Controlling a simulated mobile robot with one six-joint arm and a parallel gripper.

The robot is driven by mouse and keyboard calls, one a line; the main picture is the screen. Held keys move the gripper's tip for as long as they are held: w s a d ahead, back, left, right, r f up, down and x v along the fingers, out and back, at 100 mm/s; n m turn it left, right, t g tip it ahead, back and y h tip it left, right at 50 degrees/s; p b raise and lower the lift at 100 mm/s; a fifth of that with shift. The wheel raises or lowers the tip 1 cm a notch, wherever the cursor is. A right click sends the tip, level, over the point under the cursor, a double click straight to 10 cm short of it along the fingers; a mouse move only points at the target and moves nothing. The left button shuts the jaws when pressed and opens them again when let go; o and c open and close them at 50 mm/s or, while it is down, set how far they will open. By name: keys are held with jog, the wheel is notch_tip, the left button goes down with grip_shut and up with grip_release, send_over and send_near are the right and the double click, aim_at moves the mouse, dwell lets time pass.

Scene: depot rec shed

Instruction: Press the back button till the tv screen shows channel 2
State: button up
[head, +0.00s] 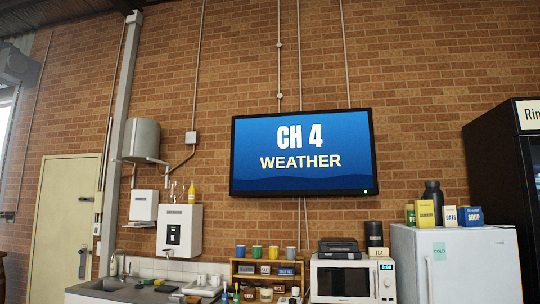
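The tv screen (302,153) hangs on the brick wall in the head view. It is on and shows "CH 4 WEATHER" in white and yellow on blue. A small green light (365,190) shows at its lower right corner. I cannot make out a back button or a remote control in this view. My gripper is not in view.
A counter with a sink (112,285) is at the lower left. A shelf with mugs, a white microwave (342,281) and a white fridge (470,265) stand below the screen. A dark cabinet (492,150) is at the right, a door (62,230) at the left. No floor shows.

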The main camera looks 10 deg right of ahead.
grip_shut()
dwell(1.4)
